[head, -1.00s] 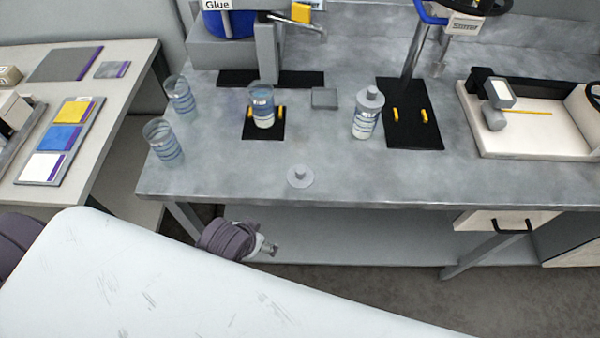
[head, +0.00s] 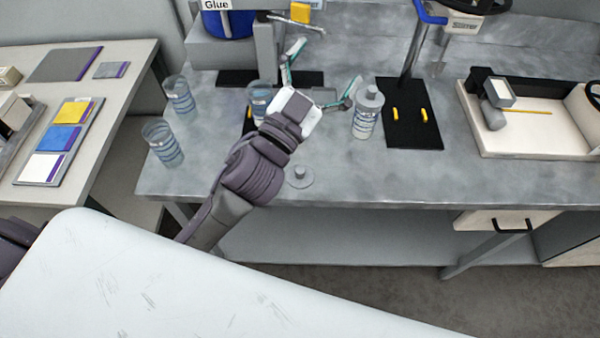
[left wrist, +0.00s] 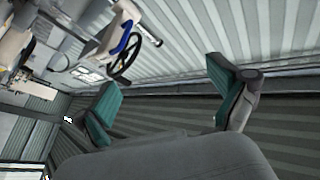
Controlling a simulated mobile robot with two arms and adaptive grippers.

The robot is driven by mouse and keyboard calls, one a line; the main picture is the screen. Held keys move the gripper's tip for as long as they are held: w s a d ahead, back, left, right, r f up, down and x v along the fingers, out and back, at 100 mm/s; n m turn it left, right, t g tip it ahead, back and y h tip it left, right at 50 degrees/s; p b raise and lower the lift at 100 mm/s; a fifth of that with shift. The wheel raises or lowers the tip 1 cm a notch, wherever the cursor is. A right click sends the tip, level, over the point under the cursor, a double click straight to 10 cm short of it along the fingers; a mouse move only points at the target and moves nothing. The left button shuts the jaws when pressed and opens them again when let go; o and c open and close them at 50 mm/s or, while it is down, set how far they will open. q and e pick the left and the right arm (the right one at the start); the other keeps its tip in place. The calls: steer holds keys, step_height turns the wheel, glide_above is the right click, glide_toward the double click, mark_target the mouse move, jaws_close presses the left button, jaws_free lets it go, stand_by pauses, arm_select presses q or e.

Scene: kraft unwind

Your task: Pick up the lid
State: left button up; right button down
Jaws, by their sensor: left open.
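The lid (head: 300,177), a small round grey disc with a knob, lies flat near the front edge of the grey bench. My left gripper (head: 325,64) is open and empty, raised over the bench. Its teal-lined fingers are spread beyond the lid, toward the back, and do not touch it. In the left wrist view the same open gripper (left wrist: 163,80) has only walls and equipment behind it; the lid is not seen there. My right gripper is not in view.
A capped bottle (head: 366,113) stands just right of my left gripper. A jar (head: 259,98) is partly hidden behind it. Two more jars (head: 180,95) (head: 162,143) stand at the left. The bench front right of the lid is clear. A white tray (head: 545,148) sits farther right.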

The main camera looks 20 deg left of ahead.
arm_select(q)
steer(key=s+d+r+m+g+h, duration=0.35)
steer(key=d+m+g+h, duration=0.2)
steer(key=m+h, duration=0.25)
steer(key=s+d+r+m+g+h, duration=0.35)
steer(key=d+m+h, duration=0.25)
steer(key=m+h, duration=0.25)
steer(key=s+d+f+m+g, duration=0.1)
steer(key=s+d+m+g, duration=0.25)
steer(key=m+g, duration=0.55)
steer(key=m+g+y+p, duration=0.2)
steer(key=m+g+y, duration=0.1)
steer(key=y, duration=2)
glide_above(300, 170)
step_height(300, 170, down, 26)
steer(key=shift+d+r, duration=0.1)
steer(key=shift+f, duration=0.9)
step_height(300, 170, down, 4)
steer(key=shift+r+p, duration=0.15)
steer(key=shift+p, duration=0.95)
steer(key=shift+w+f, duration=0.1)
steer(key=shift+f, duration=0.4)
steer(key=c, duration=1.8)
